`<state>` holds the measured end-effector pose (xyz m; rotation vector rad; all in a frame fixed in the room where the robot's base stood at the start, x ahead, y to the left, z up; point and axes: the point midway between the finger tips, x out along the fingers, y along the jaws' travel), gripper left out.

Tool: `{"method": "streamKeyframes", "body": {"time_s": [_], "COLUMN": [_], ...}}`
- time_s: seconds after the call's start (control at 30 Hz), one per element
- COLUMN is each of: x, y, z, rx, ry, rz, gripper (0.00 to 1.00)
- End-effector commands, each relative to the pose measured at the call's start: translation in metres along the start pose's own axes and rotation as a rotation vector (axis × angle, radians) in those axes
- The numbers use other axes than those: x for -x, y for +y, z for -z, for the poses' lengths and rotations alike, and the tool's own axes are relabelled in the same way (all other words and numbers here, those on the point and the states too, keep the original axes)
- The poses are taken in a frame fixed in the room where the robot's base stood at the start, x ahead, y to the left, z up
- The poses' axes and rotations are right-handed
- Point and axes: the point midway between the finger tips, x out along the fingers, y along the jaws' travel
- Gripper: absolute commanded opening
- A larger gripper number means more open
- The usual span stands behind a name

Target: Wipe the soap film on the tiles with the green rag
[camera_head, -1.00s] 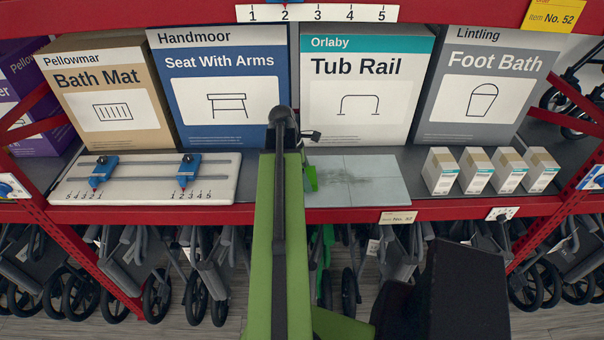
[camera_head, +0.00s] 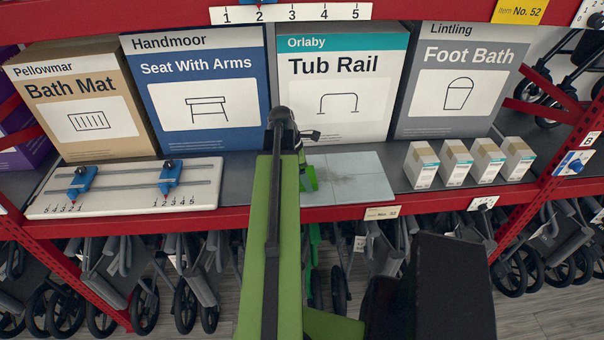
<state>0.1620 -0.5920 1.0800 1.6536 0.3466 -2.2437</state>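The pale grey-blue tiles (camera_head: 372,187) lie flat on the red shelf, below the Tub Rail box. A faint grey-green soap film (camera_head: 338,184) shows as a smudge on their left and middle part. The green rag (camera_head: 309,179) is a small bright green piece at the left of the tiles, partly hidden behind my green arm. My gripper (camera_head: 303,160) is at the rag, mostly hidden by the arm; its fingers are not clearly seen. The rag keeps its place with the gripper, so it appears held. Whether it touches the tiles is hard to tell.
A white board with two blue sliders (camera_head: 125,200) lies left of the tiles. Several small cartons (camera_head: 456,163) stand to the right. Large boxes, such as the Tub Rail box (camera_head: 340,85), line the back. A red shelf edge (camera_head: 440,207) runs in front, with folded wheeled frames below.

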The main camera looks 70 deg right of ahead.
Motion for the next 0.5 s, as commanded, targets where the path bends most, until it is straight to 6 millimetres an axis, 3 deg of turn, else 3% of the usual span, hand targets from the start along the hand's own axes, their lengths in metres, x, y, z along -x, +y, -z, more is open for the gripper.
{"method": "streamKeyframes", "body": {"time_s": [0.3, 0.5], "x": [-0.007, -0.008], "y": [-0.001, -0.001], "z": [-0.028, -0.032], "rx": [-0.003, -0.001], "ry": [0.0, 0.0], "rz": [0.0, 0.0], "gripper": [0.58, 0.58]}}
